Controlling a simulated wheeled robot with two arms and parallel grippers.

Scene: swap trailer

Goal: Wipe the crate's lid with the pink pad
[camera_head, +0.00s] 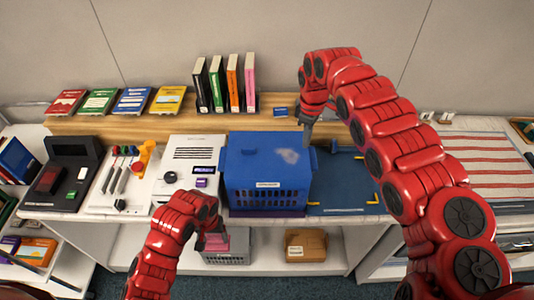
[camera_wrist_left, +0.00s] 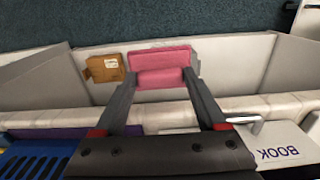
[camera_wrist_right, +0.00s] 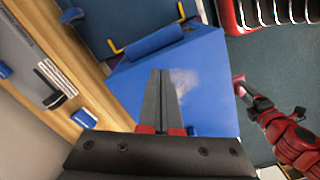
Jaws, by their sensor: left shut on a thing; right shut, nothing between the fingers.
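The blue crate (camera_head: 267,190) stands on the counter with its lid (camera_head: 250,150) closed. A pale smudge (camera_head: 290,156) marks the lid's right part; it also shows in the right wrist view (camera_wrist_right: 183,82). My left gripper (camera_head: 214,232) is shut on the pink pad (camera_wrist_left: 160,56), in front of the counter edge and below the lid. The pad also shows in the head view (camera_head: 212,243) and the right wrist view (camera_wrist_right: 238,84). My right gripper (camera_head: 308,122) is shut and empty, near the lid's back right corner; its fingertips (camera_wrist_right: 160,75) appear over the lid.
A blue mat (camera_head: 343,185) with yellow corner marks lies right of the crate. A white box (camera_head: 187,175) and tool tray (camera_head: 118,180) stand to its left. Upright books (camera_head: 225,85) stand behind. A grey basket (camera_head: 225,258) and brown box (camera_head: 306,246) are on the lower shelf.

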